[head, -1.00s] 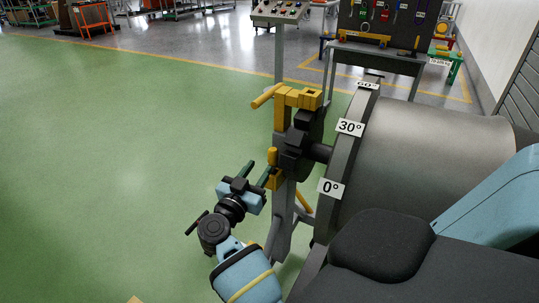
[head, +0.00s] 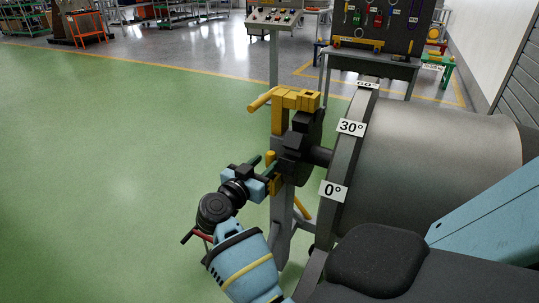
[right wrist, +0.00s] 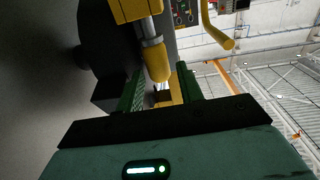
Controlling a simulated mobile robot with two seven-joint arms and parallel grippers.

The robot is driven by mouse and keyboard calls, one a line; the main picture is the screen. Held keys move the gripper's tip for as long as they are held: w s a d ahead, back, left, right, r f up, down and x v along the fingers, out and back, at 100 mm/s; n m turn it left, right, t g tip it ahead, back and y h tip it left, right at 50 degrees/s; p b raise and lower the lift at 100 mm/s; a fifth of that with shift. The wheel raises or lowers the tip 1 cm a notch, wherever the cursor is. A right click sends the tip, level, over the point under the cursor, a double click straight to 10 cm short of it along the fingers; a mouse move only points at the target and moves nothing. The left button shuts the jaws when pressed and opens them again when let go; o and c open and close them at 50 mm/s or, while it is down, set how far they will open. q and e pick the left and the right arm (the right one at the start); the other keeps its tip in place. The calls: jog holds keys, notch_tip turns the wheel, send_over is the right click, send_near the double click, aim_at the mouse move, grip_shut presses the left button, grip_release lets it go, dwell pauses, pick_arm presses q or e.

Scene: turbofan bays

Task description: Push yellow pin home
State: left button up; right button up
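The yellow pin (head: 271,157) is a short rounded rod on the dark hub at the left face of the grey drum. In the right wrist view the yellow pin (right wrist: 156,60) shows with a metal collar behind it, just beyond and between my fingertips. My right gripper (head: 271,170) is close against the pin's yellow bracket in the head view. In the right wrist view my right gripper's (right wrist: 160,88) two green fingers stand apart, with a gap on each side of the pin. How deep the pin sits is hard to tell. My left gripper is not in view.
A yellow handle (head: 292,99) juts left above the pin. The grey drum (head: 435,150) with angle labels (head: 333,191) fills the right side. A control panel (head: 276,20) and a tool board (head: 385,25) stand behind. Green floor (head: 110,150) is clear to the left.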

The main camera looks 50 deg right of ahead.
aim_at(268, 162)
jog(key=x, duration=0.1)
jog(key=b+x, duration=0.2)
jog(key=shift+s+d+f, duration=0.15)
jog(key=shift+d+f, duration=0.15)
jog(key=shift+d+r, duration=0.15)
jog(key=shift+d, duration=0.1)
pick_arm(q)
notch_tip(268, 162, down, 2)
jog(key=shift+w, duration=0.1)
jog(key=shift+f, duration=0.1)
pick_arm(e)
grip_shut()
jog(key=shift+r, duration=0.1)
pick_arm(q)
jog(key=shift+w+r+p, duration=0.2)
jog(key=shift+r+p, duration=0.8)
jog(key=shift+p, duration=0.05)
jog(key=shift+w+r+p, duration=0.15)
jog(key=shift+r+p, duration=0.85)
pick_arm(e)
notch_tip(268, 162, up, 18)
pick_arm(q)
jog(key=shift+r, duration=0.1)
